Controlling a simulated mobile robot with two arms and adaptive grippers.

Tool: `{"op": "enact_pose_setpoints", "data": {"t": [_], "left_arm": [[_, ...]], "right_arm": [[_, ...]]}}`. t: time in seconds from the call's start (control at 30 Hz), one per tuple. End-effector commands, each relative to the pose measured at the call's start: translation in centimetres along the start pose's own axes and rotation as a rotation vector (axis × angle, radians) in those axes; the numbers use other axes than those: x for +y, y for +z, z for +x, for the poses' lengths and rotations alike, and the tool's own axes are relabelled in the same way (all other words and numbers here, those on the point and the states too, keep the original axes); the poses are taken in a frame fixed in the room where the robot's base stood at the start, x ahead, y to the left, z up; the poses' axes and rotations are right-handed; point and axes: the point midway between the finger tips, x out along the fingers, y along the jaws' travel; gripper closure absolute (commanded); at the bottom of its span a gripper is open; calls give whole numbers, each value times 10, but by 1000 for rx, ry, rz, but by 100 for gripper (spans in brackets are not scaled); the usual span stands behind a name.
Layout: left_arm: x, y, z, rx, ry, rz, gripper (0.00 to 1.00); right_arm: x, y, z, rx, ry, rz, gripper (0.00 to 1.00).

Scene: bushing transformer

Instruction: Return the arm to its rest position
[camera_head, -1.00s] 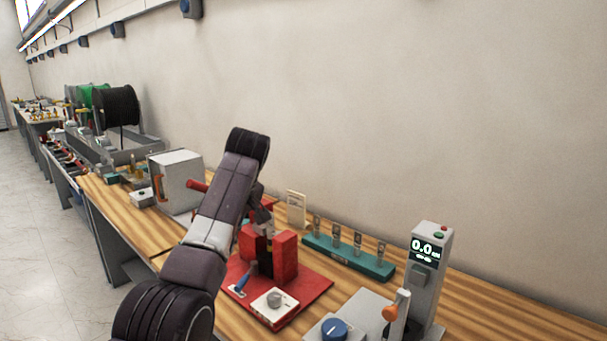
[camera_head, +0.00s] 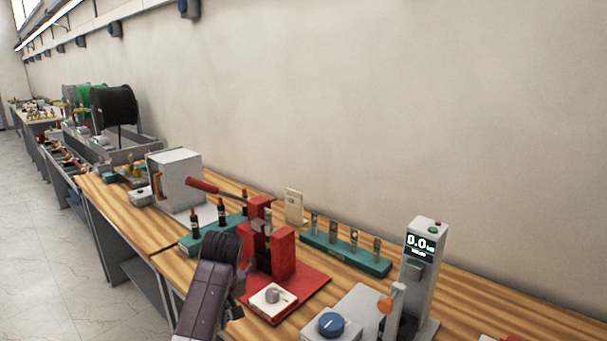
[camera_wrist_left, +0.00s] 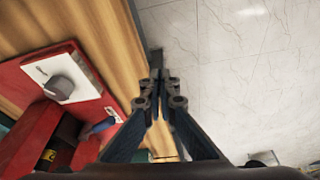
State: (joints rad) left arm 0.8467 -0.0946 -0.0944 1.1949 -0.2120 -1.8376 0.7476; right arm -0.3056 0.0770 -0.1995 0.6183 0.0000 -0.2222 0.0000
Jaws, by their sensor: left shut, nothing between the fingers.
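My left arm (camera_head: 205,295) comes in from the bottom of the head view, in front of the red press (camera_head: 284,255). My left gripper is mostly hidden behind the arm there. In the left wrist view the left gripper (camera_wrist_left: 157,75) is shut and empty. Its fingers point past the bench edge, over the pale floor (camera_wrist_left: 230,60). The red press base with its grey knob (camera_wrist_left: 60,88) lies left of the fingers, apart from them. My right gripper is not in view.
A teal rack (camera_head: 347,255) with several metal pieces stands right of the press. A grey tester with a display (camera_head: 422,270) and a blue knob (camera_head: 331,324) are at the right. A grey box (camera_head: 178,180) stands behind left. The floor beside the bench is clear.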

Motion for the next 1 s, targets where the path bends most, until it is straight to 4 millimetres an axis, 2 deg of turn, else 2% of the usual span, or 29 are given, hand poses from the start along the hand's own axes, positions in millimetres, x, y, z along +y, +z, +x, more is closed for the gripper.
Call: {"op": "enact_pose_setpoints", "data": {"t": [0.03,0.2,0.3,0.43,0.57,0.7,0.8,1.0], "left_arm": [[-14,16,21,-8,4,31,100],[-53,66,67,-11,36,154,100],[-79,98,86,-10,53,231,100],[-114,141,102,-6,76,334,100],[-149,185,105,0,101,442,100],[-184,230,96,8,132,558,100],[-203,254,86,13,151,626,100],[-227,286,66,22,182,720,100]], "right_arm": [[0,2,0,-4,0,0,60],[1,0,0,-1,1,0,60],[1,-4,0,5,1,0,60],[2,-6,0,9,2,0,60],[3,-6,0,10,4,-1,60],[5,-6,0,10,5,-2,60],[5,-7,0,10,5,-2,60],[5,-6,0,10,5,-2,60]]}}
